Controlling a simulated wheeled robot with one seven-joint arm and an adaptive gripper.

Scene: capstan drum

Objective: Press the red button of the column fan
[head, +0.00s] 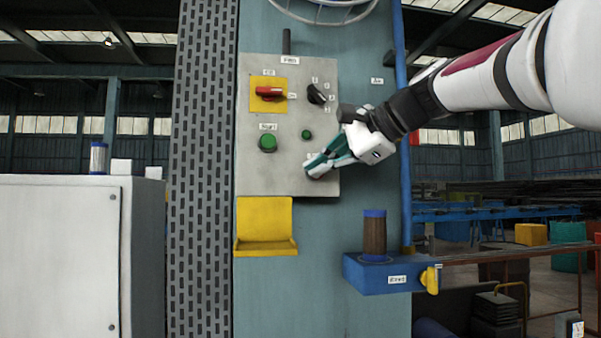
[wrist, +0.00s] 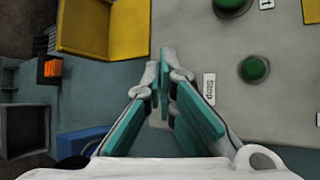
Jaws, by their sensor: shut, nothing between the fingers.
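The grey control panel (head: 290,75) of the column fan is upright on the blue-green column. My gripper (head: 314,168) is shut and empty, with its fingertips at the lower right part of the panel. In the wrist view the closed fingertips (wrist: 164,66) are beside a label reading Stop (wrist: 209,88). I see no red button in either view; the fingers cover the panel area beside that label. I cannot tell whether the fingertips touch anything there.
The panel also carries a green button (head: 268,142), a small green one (head: 306,134), a red-handled switch (head: 270,93) and a black dial (head: 318,94). A yellow tray (head: 264,215) is below. A blue box (head: 375,274) juts out lower right.

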